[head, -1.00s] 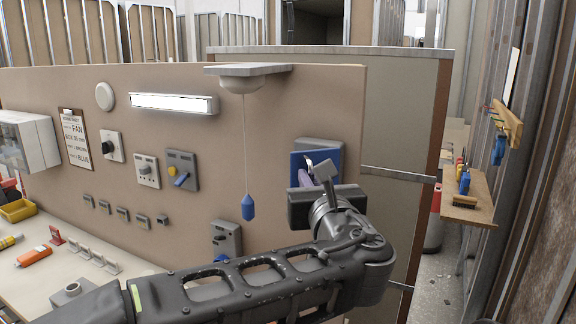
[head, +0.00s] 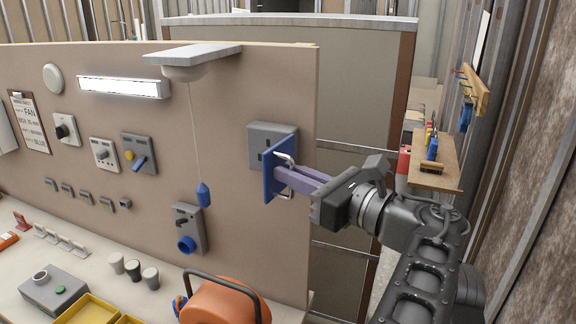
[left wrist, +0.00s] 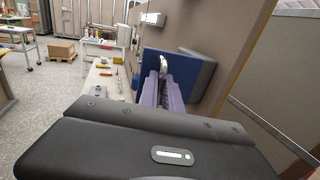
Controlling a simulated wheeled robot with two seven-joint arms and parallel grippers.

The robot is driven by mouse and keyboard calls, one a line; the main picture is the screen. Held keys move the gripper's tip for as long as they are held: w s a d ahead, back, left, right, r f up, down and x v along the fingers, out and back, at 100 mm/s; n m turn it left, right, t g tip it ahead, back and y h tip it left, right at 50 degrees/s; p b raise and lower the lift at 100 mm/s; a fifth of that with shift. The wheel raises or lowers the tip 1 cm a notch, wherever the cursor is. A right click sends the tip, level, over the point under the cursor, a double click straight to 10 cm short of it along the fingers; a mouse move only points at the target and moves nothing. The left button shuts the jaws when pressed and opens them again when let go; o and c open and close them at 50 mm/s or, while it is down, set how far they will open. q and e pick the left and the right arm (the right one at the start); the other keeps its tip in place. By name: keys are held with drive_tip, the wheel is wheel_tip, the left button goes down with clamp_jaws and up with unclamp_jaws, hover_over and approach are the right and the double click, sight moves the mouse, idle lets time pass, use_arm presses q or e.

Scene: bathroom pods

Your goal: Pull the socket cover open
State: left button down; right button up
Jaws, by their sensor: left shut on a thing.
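The blue socket cover (head: 271,181) stands swung out from the grey socket box (head: 260,136) near the right edge of the beige wall panel. The box's grey face shows behind it. A pale metal handle (head: 286,158) sits on the cover's outer face. My left gripper (head: 283,174) has its purple fingers shut on this handle, with the arm coming from the right side of the panel. In the left wrist view the fingers (left wrist: 165,82) reach to the handle, with the blue cover (left wrist: 151,62) behind. My right gripper is not in view.
An orange reel (head: 222,303) stands on the bench below. Right of the panel is a wooden shelf (head: 434,170) with tools.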

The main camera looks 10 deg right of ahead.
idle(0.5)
use_arm(q)
drive_tip(key=c, duration=1.8)
unclamp_jaws()
drive_tip(key=shift+d, duration=0.1)
drive_tip(key=v, duration=0.7)
drive_tip(key=shift+s+d, duration=0.2)
drive_tip(key=shift+d, duration=0.1)
drive_tip(key=shift+f, duration=0.1)
